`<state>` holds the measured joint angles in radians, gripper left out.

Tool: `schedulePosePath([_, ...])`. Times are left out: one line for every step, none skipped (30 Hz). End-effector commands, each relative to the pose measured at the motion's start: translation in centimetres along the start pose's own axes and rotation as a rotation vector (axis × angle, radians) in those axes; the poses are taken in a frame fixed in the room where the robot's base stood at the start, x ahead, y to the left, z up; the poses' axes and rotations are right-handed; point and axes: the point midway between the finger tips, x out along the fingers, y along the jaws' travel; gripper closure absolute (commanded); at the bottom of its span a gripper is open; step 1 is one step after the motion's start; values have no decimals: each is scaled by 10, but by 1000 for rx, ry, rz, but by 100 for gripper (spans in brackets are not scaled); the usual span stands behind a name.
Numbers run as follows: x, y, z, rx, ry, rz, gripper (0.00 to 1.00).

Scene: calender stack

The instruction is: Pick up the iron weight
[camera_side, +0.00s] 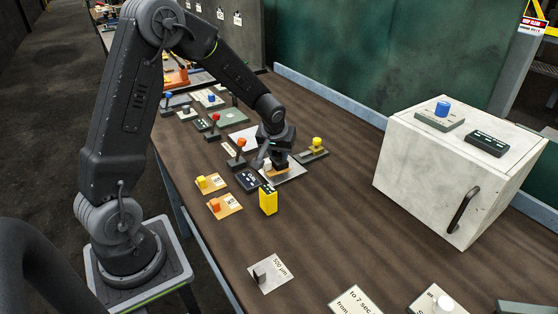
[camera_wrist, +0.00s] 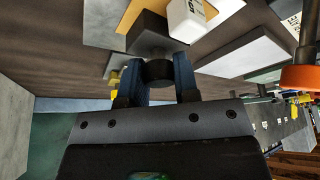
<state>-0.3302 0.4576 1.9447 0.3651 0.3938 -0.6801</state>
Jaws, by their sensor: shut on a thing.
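The iron weight (camera_wrist: 148,32) appears in the wrist view as a dark grey block with a round dark knob. My gripper (camera_wrist: 158,72) has its two blue fingers on either side of the knob, shut on it. A white labelled cube (camera_wrist: 189,18) is close to the weight on its right. In the side view my gripper (camera_side: 272,163) points down over a pale plate (camera_side: 294,175) on the brown table. The weight is mostly hidden by my gripper there. I cannot tell whether the weight touches the plate.
A yellow block (camera_side: 268,200) and a black box (camera_side: 247,181) stand close by on the near side. A yellow-knobbed piece (camera_side: 316,146) is just right. A large white cabinet (camera_side: 440,165) stands farther right. The table's middle front (camera_side: 340,240) is mostly clear.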

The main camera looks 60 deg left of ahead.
Motion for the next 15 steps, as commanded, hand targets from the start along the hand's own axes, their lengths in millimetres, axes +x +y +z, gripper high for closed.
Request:
schedulePosePath([0,0,0,0,0,0,97])
schedulePosePath([0,0,0,0,0,0,100])
schedulePosePath([0,0,0,0,0,0,100])
schedulePosePath([0,0,0,0,0,0,100])
schedulePosePath([0,0,0,0,0,0,100])
schedulePosePath([-1,0,-1,-1,3,1,100])
schedulePosePath([-1,0,-1,-1,3,1,100])
schedulePosePath([-1,0,-1,-1,3,1,100])
schedulePosePath([-1,0,-1,-1,3,1,100])
schedulePosePath([-1,0,-1,-1,3,1,100])
schedulePosePath([-1,0,-1,0,3,1,100])
schedulePosePath([-1,0,-1,-1,3,2,100])
schedulePosePath([-1,0,-1,-1,3,2,100])
schedulePosePath([-2,0,-2,-1,4,2,100])
schedulePosePath([-3,0,-2,-1,4,2,100])
